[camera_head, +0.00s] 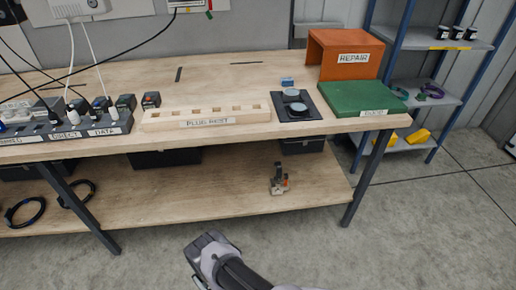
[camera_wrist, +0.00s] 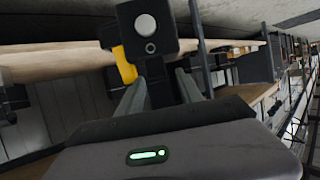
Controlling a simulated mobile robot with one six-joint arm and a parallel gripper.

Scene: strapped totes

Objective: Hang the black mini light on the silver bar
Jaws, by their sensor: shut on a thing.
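In the wrist view, the black mini light (camera_wrist: 147,28) is a dark block with a round pale lens or button and a smaller ring below it. A yellow part (camera_wrist: 124,66) shows at its left side. My gripper (camera_wrist: 160,88) is shut on it, with a grey finger on either side. The light appears raised in front of the bench; I see no contact with anything else. In the head view, only part of my arm shows at the bottom, and the light is not clear there. I cannot make out the silver bar in either view.
The wooden bench (camera_head: 215,95) holds a plug rest (camera_head: 205,124), a black mat (camera_head: 281,112), a green board (camera_head: 361,98) and an orange repair box (camera_head: 345,52). A blue-framed shelf (camera_head: 421,40) stands right. The lower bench shelf (camera_head: 190,205) holds a small grey-orange item (camera_head: 279,180). Floor in front is clear.

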